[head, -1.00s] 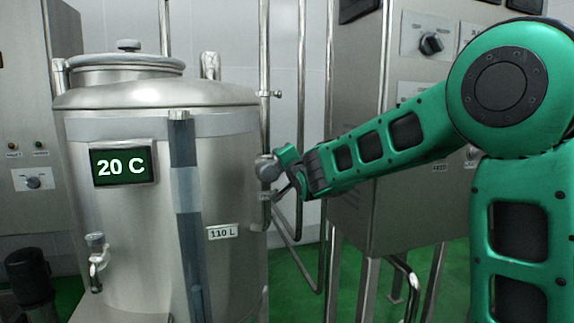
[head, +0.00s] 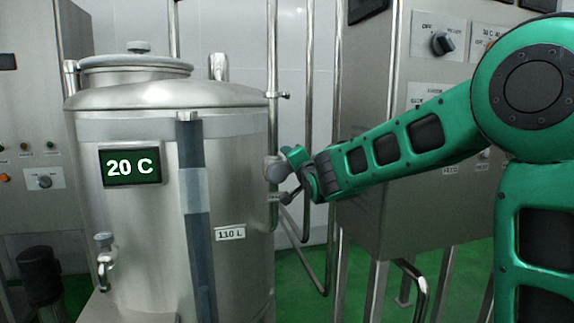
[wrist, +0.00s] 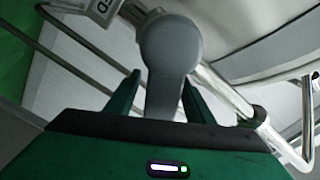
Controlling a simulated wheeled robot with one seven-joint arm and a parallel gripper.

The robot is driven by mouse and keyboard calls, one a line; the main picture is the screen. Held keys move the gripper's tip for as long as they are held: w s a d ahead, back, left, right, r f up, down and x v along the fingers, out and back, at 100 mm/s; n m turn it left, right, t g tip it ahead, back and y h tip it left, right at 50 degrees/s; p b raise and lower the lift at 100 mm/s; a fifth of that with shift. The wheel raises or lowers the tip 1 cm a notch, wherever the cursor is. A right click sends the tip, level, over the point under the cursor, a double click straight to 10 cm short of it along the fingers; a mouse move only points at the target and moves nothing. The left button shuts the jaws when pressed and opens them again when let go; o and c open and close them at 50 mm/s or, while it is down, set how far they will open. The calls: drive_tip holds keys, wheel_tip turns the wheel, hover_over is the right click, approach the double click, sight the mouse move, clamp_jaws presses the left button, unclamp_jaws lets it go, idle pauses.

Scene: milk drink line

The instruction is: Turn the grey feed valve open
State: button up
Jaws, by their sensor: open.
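The grey feed valve (wrist: 168,50) fills the middle of the wrist view, with a round hub and a lever reaching down toward my palm. The lever lies between the two green fingers of my gripper (wrist: 160,92), which stand apart on either side with visible gaps. My gripper is open around the lever and not clamped on it. In the head view the valve (head: 275,169) is a small grey knob at the tank's right side, and my gripper (head: 294,160) is right beside it. The lever is largely hidden there by my gripper.
The steel tank (head: 130,240) stands left of my gripper, its display (head: 130,165) reading 20 C. Vertical pipes (head: 309,100) run close behind the valve. A steel control cabinet (head: 390,210) stands behind my arm on the right. A curved pipe (wrist: 262,130) crosses the wrist view's right side.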

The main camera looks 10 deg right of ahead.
drive_tip(key=s, duration=1)
drive_tip(key=shift+s+d, duration=0.15)
drive_tip(key=shift+d, duration=0.25)
drive_tip(key=shift+f, duration=0.15)
drive_tip(key=c, duration=0.7)
drive_tip(key=f+m+y, duration=0.1)
drive_tip(key=f, duration=0.1)
drive_tip(key=a+f+m+y, duration=0.1)
drive_tip(key=m, duration=0.1)
drive_tip(key=s+f+m+y, duration=0.1)
drive_tip(key=f, duration=0.1)
drive_tip(key=shift+a+f+m, duration=0.15)
drive_tip(key=shift+f+m, duration=0.15)
drive_tip(key=shift+m, duration=0.1)
clamp_jaws()
drive_tip(key=s+d+m+t, duration=0.2)
drive_tip(key=s+d+m, duration=0.25)
drive_tip(key=m, duration=0.75)
drive_tip(key=x, duration=1)
drive_tip(key=shift+w+r, duration=0.3)
